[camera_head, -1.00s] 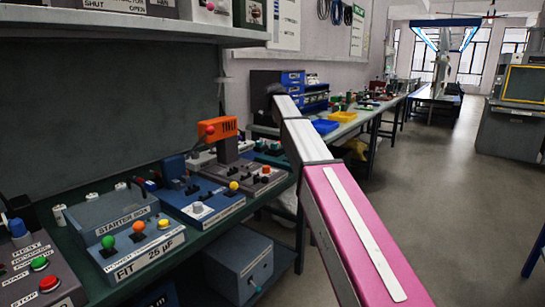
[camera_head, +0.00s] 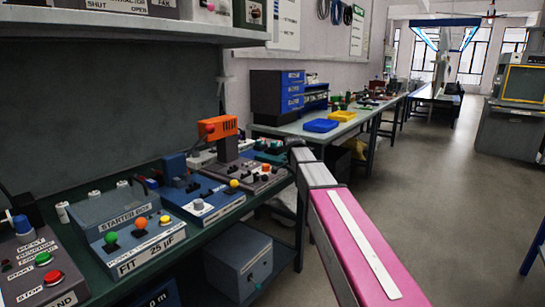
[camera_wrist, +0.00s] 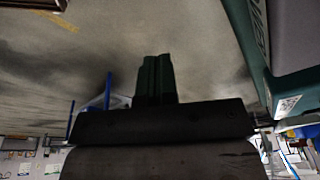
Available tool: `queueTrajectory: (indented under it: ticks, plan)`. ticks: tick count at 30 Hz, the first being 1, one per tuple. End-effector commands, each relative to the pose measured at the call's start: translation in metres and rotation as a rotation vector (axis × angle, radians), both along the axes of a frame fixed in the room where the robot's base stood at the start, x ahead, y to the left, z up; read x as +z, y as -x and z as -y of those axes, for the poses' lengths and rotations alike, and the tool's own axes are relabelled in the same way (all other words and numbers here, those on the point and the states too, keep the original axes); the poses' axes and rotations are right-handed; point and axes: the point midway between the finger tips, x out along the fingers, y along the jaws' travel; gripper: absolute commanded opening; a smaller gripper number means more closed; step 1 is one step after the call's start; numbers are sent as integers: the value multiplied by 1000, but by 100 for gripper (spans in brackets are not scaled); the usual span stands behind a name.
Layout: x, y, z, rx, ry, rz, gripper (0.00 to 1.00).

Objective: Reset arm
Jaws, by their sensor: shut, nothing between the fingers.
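My arm, pink and white, reaches forward from the lower right of the head view, past the right end of the green workbench (camera_head: 125,275). Its far end is beside the bench end, and the gripper itself is too small and dark there to make out clearly. In the wrist view my gripper (camera_wrist: 153,78) shows with its two dark green fingers pressed together, with nothing between them. The floor fills most of the wrist view behind the fingers.
The bench holds a starter box (camera_head: 122,215), an orange-topped device (camera_head: 218,128) and several control boxes. Behind stands a table with a blue tray (camera_head: 320,125), a yellow tray (camera_head: 342,116) and a blue drawer cabinet (camera_head: 292,92). Open floor (camera_head: 455,190) lies to the right.

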Motion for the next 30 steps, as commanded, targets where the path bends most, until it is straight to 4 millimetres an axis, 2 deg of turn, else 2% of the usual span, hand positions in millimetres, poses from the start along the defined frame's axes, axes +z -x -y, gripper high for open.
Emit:
queueTrajectory:
  ticks: [1, 6, 15, 18, 22, 25, 30]
  plan:
    - [-25, 24, 9, 69, -2, -27, 0]
    - [-89, 77, 29, 325, -18, -95, 0]
    - [-181, 182, 57, 767, -60, -180, 0]
    - [-203, 215, 64, 903, -74, -195, 0]
    - [-223, 249, 69, 1044, -87, -206, 0]
    - [-232, 265, 72, 1113, -94, -211, 0]
    - [-237, 272, 73, 1160, -96, -209, 0]
